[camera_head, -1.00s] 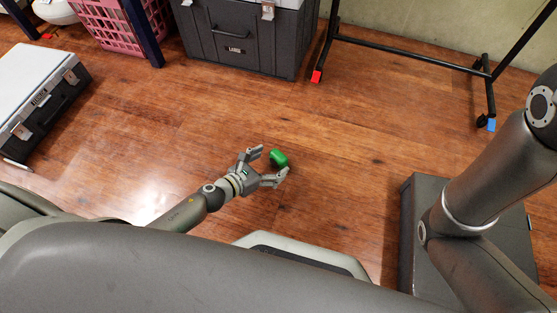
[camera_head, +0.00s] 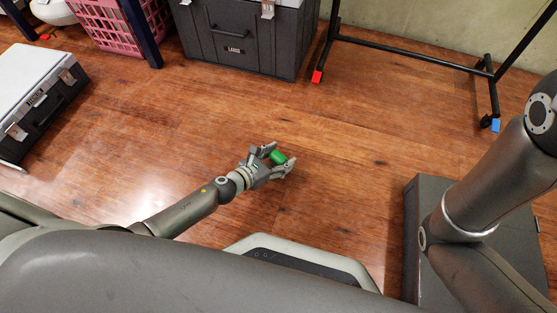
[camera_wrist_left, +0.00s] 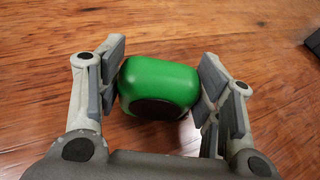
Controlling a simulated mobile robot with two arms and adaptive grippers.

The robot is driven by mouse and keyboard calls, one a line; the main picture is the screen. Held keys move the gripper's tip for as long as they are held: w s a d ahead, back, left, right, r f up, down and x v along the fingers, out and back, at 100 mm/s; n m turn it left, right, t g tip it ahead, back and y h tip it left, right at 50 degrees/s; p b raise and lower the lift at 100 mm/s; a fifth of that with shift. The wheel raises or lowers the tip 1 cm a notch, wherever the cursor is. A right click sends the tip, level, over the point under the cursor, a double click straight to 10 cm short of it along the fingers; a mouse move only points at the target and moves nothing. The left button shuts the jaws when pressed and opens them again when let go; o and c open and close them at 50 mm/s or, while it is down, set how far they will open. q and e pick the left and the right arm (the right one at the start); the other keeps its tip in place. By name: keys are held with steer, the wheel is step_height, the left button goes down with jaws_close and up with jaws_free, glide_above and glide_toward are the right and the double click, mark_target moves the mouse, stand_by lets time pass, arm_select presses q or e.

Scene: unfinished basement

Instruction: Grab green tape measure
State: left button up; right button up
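The green tape measure (camera_head: 278,157) lies on the wooden floor in front of me. My left gripper (camera_head: 281,158) is around it, with one finger on each side. In the left wrist view the tape measure (camera_wrist_left: 160,86) sits between the two finger pads of the left gripper (camera_wrist_left: 160,88).
A grey toolbox (camera_head: 243,40), a pink basket (camera_head: 108,25) and a wheeled black rack (camera_head: 410,57) stand at the back. A black and silver case (camera_head: 42,95) is at the left. The floor around the tape measure is clear.

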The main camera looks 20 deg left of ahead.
arm_select(q)
steer(key=c, duration=0.4)
steer(key=shift+o, duration=0.2)
steer(key=shift+r, duration=0.1)
